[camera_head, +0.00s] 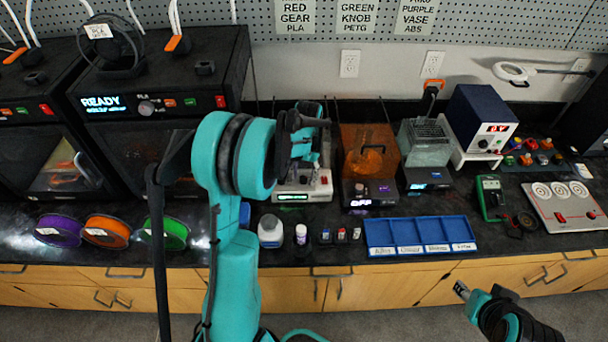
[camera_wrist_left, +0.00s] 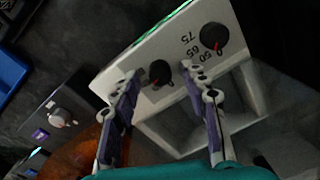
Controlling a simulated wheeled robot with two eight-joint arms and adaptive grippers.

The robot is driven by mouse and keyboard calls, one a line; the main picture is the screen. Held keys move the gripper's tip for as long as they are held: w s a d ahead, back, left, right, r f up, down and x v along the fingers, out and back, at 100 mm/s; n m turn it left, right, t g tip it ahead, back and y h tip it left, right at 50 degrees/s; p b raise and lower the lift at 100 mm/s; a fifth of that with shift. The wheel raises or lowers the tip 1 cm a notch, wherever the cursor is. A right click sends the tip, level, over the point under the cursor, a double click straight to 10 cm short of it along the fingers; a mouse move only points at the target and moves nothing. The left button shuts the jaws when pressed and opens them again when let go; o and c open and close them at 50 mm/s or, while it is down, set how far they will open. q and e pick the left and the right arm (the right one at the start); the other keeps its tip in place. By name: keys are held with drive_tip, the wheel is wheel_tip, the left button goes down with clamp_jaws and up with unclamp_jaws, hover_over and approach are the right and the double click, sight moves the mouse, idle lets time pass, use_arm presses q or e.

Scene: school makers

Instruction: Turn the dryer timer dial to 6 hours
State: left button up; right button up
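The white device (camera_head: 301,185) stands on the bench with a lit green display, partly hidden by my left arm and gripper. In the left wrist view its pale front panel (camera_wrist_left: 128,80) carries two black dials. One dial (camera_wrist_left: 158,73) lies between my left fingertips, with a gap on each side; its setting cannot be read. The other dial (camera_wrist_left: 213,37) has a red mark and the numbers 50, 65 and 75 beside it. My left gripper (camera_head: 308,135) is open; its fingers also show in the left wrist view (camera_wrist_left: 161,80). My right gripper (camera_head: 461,290) is low at the right, its opening unclear.
An orange-lidded box (camera_head: 369,150) stands right of the white device. Purple, orange and green spools (camera_head: 175,233) lie at the left, before the printers (camera_head: 150,90).

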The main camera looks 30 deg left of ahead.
sight(306, 179)
use_arm(q)
wheel_tip(306, 179, up, 12)
drive_tip(key=shift+d, duration=0.25)
idle(0.4)
idle(0.3)
drive_tip(key=s+d+r+t, duration=0.3)
drive_tip(key=s+d+r, duration=0.2)
drive_tip(key=s+d, duration=0.35)
drive_tip(key=s+d+f+t, duration=0.2)
drive_tip(key=s+d, duration=0.1)
drive_tip(key=s, duration=0.2)
drive_tip(key=s+d+f+m+t, duration=0.1)
drive_tip(key=s+d+f+t, duration=0.1)
drive_tip(key=s, duration=0.4)
drive_tip(key=shift+d+m, duration=0.3)
drive_tip(key=shift+d, duration=0.5)
